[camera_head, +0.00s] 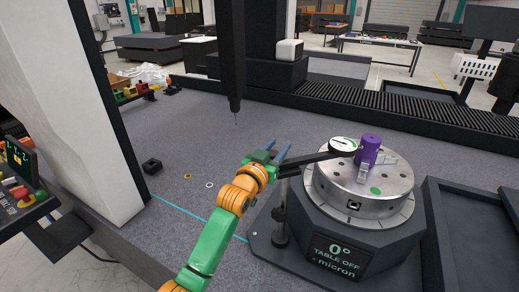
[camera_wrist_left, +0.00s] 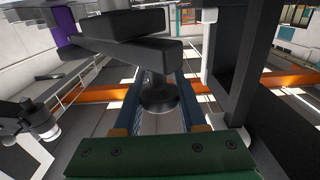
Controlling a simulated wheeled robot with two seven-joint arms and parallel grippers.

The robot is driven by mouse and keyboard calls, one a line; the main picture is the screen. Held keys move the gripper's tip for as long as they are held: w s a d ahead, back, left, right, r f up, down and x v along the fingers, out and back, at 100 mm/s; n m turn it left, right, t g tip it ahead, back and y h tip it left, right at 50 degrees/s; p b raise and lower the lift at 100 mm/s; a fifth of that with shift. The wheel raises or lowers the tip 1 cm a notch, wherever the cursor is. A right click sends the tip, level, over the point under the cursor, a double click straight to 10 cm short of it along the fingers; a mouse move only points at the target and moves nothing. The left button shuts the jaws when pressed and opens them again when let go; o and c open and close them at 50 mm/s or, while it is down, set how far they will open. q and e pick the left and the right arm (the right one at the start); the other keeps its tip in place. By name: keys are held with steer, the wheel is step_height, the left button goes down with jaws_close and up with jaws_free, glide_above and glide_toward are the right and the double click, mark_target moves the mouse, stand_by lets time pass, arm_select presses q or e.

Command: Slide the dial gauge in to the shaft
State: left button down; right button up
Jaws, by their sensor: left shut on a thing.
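The dial gauge (camera_head: 343,145) has a round white face and sits at the end of a black arm (camera_head: 305,160) on an upright stand (camera_head: 281,215). The gauge is over the round metal table, beside a purple cylinder (camera_head: 369,146). My left gripper (camera_head: 281,152), with blue fingers, is at the arm's left end near the top of the post. In the left wrist view its fingers (camera_wrist_left: 160,100) are on both sides of a black round knob below black blocks, and it is shut on this part of the stand. I cannot tell which part is the shaft.
The round metal table (camera_head: 330,192) stands on a dark base with a "TABLE OFF" display (camera_head: 338,258). A black probe column (camera_head: 231,60) hangs above the granite bed (camera_head: 190,130). A small black block (camera_head: 152,166) and rings lie on the bed, otherwise clear at left.

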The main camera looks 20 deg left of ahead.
arm_select(q)
steer(key=shift+w+d, duration=0.25)
steer(key=shift+d, duration=0.05)
steer(key=c, duration=0.6)
jaws_free()
steer(key=shift+o, duration=0.7)
steer(key=shift+w+d, duration=0.2)
